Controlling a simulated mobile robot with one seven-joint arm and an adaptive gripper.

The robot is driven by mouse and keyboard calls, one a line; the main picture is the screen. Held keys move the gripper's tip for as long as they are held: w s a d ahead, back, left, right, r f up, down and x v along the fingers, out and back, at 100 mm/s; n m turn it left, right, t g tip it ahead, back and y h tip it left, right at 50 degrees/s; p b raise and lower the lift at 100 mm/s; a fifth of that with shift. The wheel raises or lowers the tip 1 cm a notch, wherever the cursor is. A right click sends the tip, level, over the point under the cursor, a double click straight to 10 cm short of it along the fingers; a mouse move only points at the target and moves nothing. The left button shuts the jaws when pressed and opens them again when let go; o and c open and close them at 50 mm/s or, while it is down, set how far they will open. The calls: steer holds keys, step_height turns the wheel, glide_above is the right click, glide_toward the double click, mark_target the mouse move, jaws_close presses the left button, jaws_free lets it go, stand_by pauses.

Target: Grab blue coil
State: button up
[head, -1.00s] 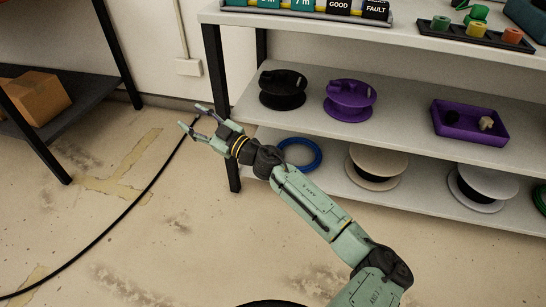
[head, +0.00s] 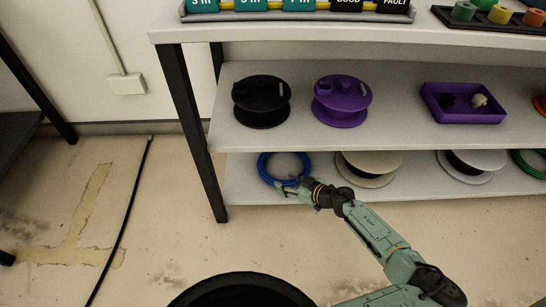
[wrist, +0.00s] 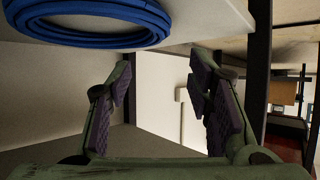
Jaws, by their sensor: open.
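The blue coil (head: 263,168) lies flat at the left end of the lower shelf in the head view, an open ring of several turns. It also shows large at the upper left of the wrist view (wrist: 95,40), cut off by the top edge. My gripper (head: 284,188) reaches in over the front right side of the coil in the head view; whether it touches cannot be told. In the wrist view my gripper (wrist: 160,82) has its fingers wide apart with nothing between them, and the coil is outside the gap.
The middle shelf (head: 300,130) is above the coil, with a black spool (head: 262,113), a purple spool (head: 340,115) and a purple tray (head: 465,117). A pale spool (head: 368,162) stands right of the coil. A black shelf leg (head: 193,130) is to its left.

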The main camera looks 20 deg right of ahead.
mark_target(270, 177)
steer(key=shift+w+d+f, duration=0.1)
steer(key=shift+f, duration=0.3)
steer(key=b+x, duration=0.1)
steer(key=x, duration=0.2)
steer(key=shift+w+f, duration=0.2)
steer(key=shift+f, duration=0.1)
steer(key=b+x, duration=0.3)
steer(key=x, duration=0.3)
steer(key=shift+s, duration=0.15)
steer(key=shift+w+a+f, duration=0.1)
steer(key=shift+w+a, duration=0.15)
steer(key=shift+w, duration=0.05)
jaws_close()
